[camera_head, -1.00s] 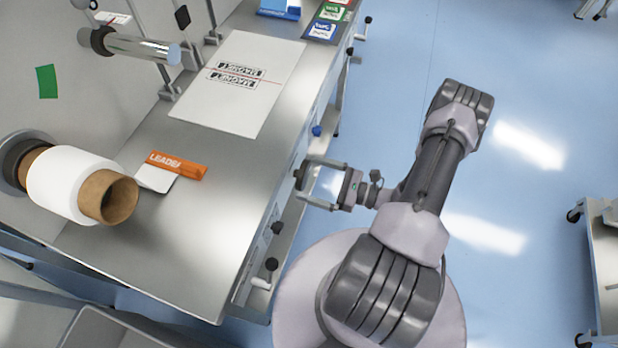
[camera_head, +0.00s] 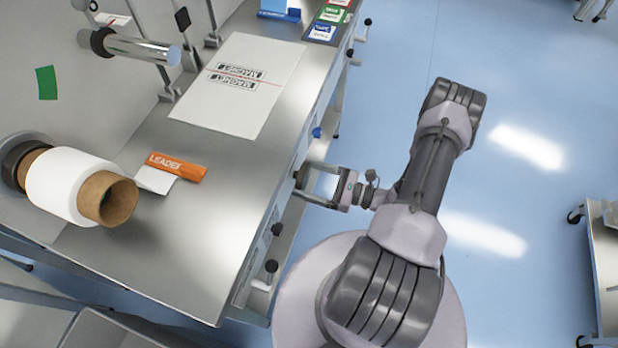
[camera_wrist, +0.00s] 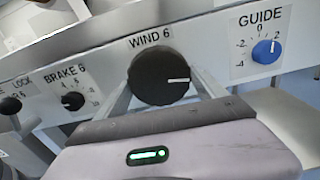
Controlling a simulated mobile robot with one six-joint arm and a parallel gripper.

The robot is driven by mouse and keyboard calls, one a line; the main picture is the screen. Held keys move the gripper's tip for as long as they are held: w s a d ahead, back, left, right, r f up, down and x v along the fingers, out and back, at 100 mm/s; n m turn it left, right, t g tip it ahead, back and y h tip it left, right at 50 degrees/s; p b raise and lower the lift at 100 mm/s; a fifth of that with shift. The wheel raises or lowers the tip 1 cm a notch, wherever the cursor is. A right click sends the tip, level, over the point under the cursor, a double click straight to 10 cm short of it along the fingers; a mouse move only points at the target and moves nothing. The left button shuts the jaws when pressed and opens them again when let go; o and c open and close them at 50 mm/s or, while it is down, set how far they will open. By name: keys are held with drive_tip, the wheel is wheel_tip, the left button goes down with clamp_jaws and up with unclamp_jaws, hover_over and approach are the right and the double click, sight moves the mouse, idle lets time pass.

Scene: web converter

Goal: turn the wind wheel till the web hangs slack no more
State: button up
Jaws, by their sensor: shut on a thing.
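The wind wheel (camera_wrist: 160,78) is a round black knob labelled "WIND 6" on the machine's front panel. Its white pointer line points to the right in the wrist view. My gripper (camera_wrist: 160,90) is shut on the wheel, a finger on each side of it. In the head view my gripper (camera_head: 304,184) reaches the table's front edge and mostly hides the wheel. The web (camera_head: 66,184) is a white roll on a brown core at the left. A short white strip (camera_head: 154,180) runs from the roll to an orange "LEADER" tab (camera_head: 178,166) on the table.
A blue "GUIDE" knob (camera_wrist: 266,51) sits right of the wheel, and a black "BRAKE 6" knob (camera_wrist: 73,101) to its left. A white sheet with "MAGNET" prints (camera_head: 240,85) lies on the table. Blue floor is open at the right, with a cart (camera_head: 602,250) at the edge.

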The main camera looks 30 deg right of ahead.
drive_tip(key=m, duration=0.4)
drive_tip(key=shift+m, duration=0.4)
drive_tip(key=m, duration=0.5)
drive_tip(key=shift+s+a, duration=0.1)
drive_tip(key=shift+a, duration=0.05)
drive_tip(key=m, duration=0.4)
drive_tip(key=shift+r+m, duration=0.15)
drive_tip(key=shift+m, duration=0.25)
drive_tip(key=shift+r+m, duration=0.1)
drive_tip(key=shift+m, duration=2.2)
drive_tip(key=o, duration=1.3)
